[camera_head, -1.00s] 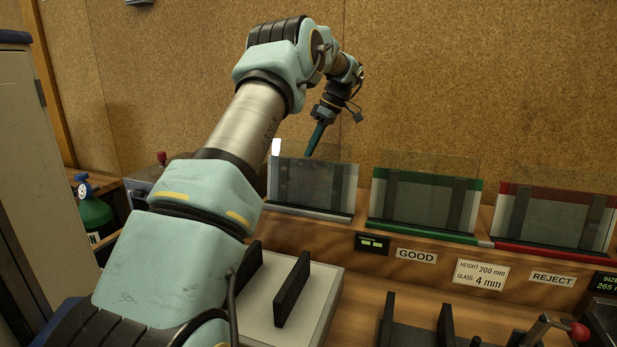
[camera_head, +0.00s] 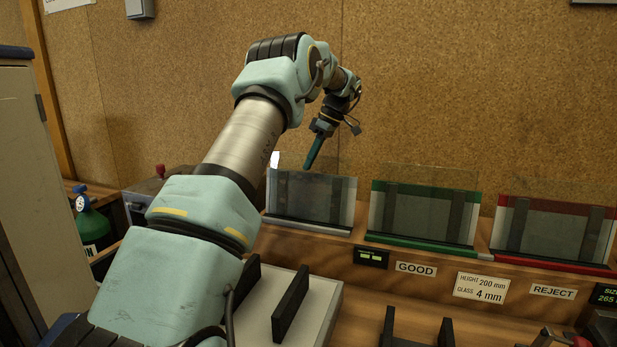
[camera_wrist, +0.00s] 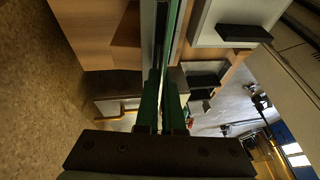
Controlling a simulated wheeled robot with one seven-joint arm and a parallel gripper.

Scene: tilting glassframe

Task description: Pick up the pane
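Clear panes lean in three slots along the bench back. The nearest pane (camera_head: 316,200) to my gripper stands in the left slot with a grey base. My gripper (camera_head: 309,167) points down at this pane's top edge, its teal fingertips overlapping the top of the glass in the head view. In the wrist view, my gripper's (camera_wrist: 162,92) two green fingers stand a little apart, with a narrow gap between them. Thin upright strips run on beyond the fingertips, seen nearly edge-on. Whether the glass itself is between the fingers is hard to tell.
To the right stand a green-framed slot (camera_head: 421,242) over a GOOD label (camera_head: 416,268) and a red-framed slot (camera_head: 553,263) over a REJECT label (camera_head: 553,291). A pale block with black rails (camera_head: 290,303) lies in front. A cork wall (camera_head: 470,80) rises behind.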

